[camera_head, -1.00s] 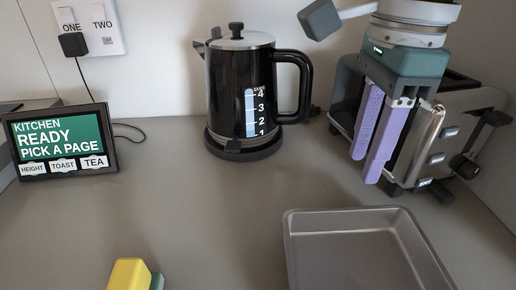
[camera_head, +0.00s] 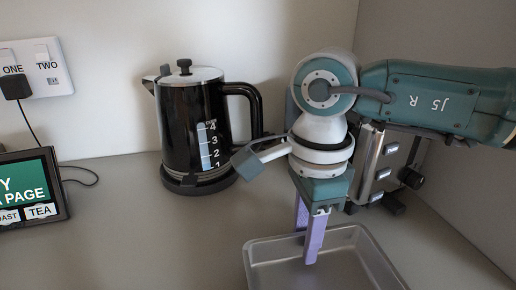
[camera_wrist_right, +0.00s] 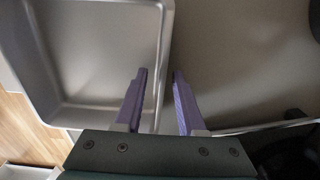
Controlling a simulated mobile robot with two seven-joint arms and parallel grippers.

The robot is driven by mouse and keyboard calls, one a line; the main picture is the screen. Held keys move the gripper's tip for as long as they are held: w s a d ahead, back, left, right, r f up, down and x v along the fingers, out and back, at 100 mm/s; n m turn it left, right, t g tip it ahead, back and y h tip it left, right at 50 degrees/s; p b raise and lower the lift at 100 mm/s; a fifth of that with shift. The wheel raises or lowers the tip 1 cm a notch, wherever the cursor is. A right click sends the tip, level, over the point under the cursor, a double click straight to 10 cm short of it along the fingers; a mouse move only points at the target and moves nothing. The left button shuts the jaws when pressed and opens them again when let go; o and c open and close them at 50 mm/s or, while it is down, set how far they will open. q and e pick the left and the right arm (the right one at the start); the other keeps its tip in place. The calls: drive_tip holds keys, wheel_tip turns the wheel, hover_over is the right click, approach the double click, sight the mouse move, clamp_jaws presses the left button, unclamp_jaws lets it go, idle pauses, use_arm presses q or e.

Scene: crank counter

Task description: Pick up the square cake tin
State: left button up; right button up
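The square cake tin (camera_head: 350,268) is grey metal and lies on the counter at the bottom right of the head view, its near part cut off. It fills the left of the right wrist view (camera_wrist_right: 95,55). My right gripper (camera_head: 306,246) points down at the tin's far rim. Its two purple fingers are open and apart. In the right wrist view the fingers (camera_wrist_right: 160,75) lie on either side of the tin's wall, one over the inside and one over the outside. I cannot tell how far below the rim the tips reach. My left gripper is not in view.
A black kettle (camera_head: 194,130) stands on its base left of my right gripper. A toaster (camera_head: 388,165) stands behind my right arm, partly hidden. A screen (camera_head: 30,190) is at the left edge. The counter (camera_head: 150,240) left of the tin is clear.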

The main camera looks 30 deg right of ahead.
clamp_jaws()
idle(1.3)
